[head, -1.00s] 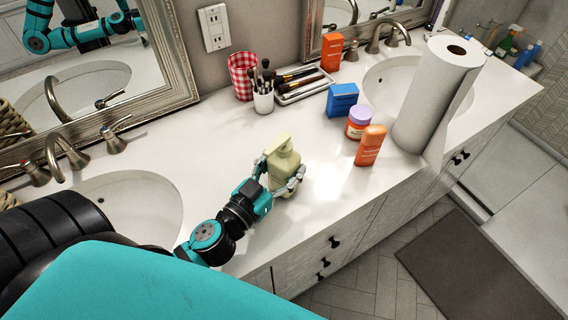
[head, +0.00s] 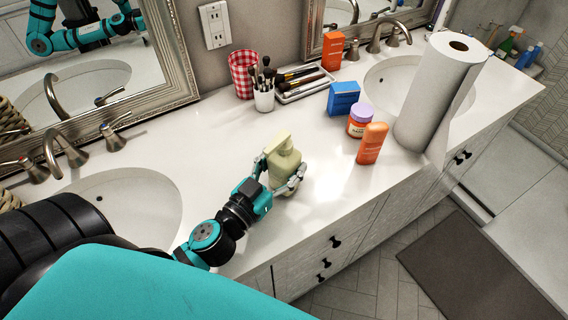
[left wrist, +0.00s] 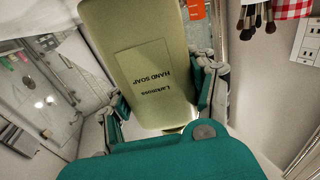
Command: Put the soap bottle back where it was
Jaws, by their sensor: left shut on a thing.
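The soap bottle (head: 284,166) is pale yellow-green with a pump top and stands nearly upright at the front middle of the white counter (head: 215,135). My left gripper (head: 284,180) is shut around its body, one finger on each side. In the left wrist view the bottle (left wrist: 146,70) fills the middle, its "HAND SOAP" label upside down, with the fingers of my left gripper (left wrist: 160,100) on both sides. Whether its base touches the counter is hard to tell. My right gripper is not in view.
To the right stand an orange bottle (head: 372,143), a purple-lidded jar (head: 360,121), a blue box (head: 343,98) and a paper towel roll (head: 437,95). Behind are a brush cup (head: 264,98) and a checkered cup (head: 242,74). A sink (head: 125,205) lies left. Counter around the bottle is clear.

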